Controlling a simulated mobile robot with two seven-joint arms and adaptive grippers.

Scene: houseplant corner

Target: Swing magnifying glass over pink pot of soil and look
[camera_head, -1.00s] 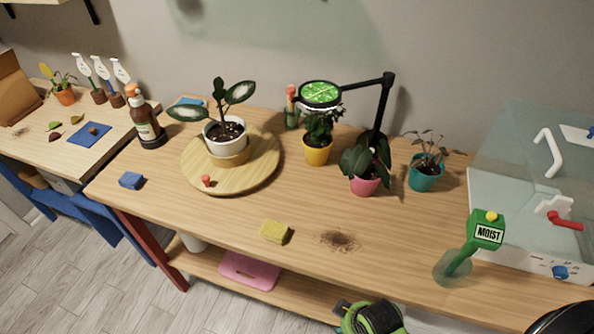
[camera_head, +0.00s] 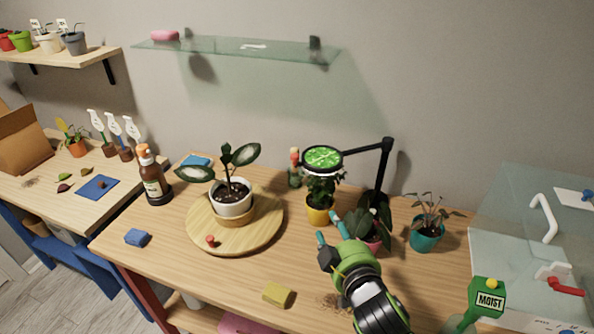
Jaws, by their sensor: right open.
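The magnifying glass (camera_head: 322,160) is a round lens with a dark rim on a black jointed arm (camera_head: 387,165). Its lens is over the plant in the yellow pot (camera_head: 320,212) and shows magnified green leaves. The pink pot (camera_head: 374,246) stands to the right of the yellow pot and holds a dark-leaved plant. My right gripper (camera_head: 329,228) is open and empty, with teal fingertips. In the picture it lies in front of the yellow and pink pots and hides part of the pink one. It is apart from the lens. My left gripper is out of view.
A teal pot (camera_head: 426,237) stands right of the pink pot. A round wooden board (camera_head: 207,234) bears a white pot (camera_head: 232,198). A yellow sponge (camera_head: 277,295) lies near the front edge. A green MOIST meter (camera_head: 487,297) and a clear case (camera_head: 520,230) are at right. The table's left front is mostly clear.

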